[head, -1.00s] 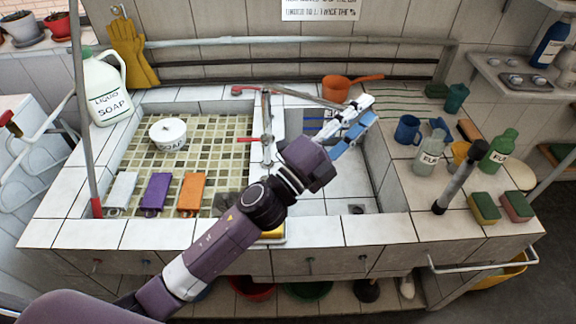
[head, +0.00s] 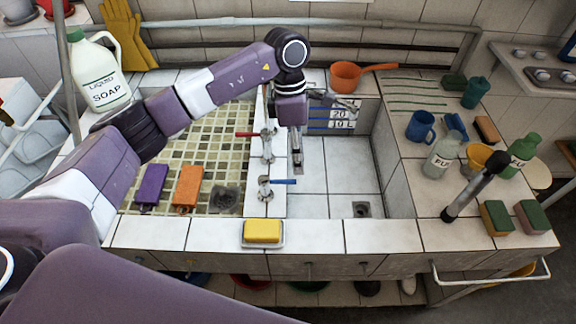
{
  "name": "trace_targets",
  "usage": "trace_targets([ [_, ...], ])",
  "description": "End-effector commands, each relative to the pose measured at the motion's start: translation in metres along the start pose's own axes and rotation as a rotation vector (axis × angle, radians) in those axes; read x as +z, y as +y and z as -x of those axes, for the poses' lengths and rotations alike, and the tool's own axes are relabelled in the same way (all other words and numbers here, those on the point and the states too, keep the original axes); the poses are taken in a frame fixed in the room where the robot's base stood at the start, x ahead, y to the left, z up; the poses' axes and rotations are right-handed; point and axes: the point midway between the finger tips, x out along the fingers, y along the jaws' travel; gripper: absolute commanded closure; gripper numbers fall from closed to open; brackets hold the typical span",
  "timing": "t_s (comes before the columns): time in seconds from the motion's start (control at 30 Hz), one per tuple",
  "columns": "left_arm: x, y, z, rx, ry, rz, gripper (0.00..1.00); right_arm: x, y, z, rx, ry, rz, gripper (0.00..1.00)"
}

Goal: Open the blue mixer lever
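The blue mixer lever (head: 284,181) is a short blue handle on the nearer metal valve (head: 264,188), on the divider between the two basins. It points right, over the right basin. A red lever (head: 246,134) sits on the valve behind it and points left. My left gripper (head: 297,160) hangs down over the right basin, just behind the blue lever and apart from it in the picture. I see its fingers nearly edge-on, so their opening is unclear. I see nothing held in them. My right gripper is not in view.
The left basin (head: 215,140) is tiled and holds purple and orange sponges. A yellow soap bar (head: 262,231) sits on the front rim. An orange pan (head: 346,76) is at the back. Bottles and cups crowd the right counter. The right basin floor (head: 340,165) is clear.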

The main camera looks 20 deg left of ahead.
Motion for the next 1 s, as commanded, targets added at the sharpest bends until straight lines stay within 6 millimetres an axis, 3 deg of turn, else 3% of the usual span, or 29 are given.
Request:
trace_targets([
  [0.1, -0.025, 0.010, 0.012, 0.023, 0.091, 0.017, 0.73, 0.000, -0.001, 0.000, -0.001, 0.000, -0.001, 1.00],
  [0.2, -0.032, 0.011, 0.011, 0.025, 0.114, 0.021, 0.73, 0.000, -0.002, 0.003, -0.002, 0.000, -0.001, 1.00],
  [0.7, -0.038, 0.012, -0.057, 0.023, 0.110, 0.020, 0.73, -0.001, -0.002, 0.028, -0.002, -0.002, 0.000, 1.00],
  [1.0, -0.038, 0.013, -0.064, 0.025, 0.109, 0.019, 0.73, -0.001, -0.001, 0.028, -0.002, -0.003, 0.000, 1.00],
])
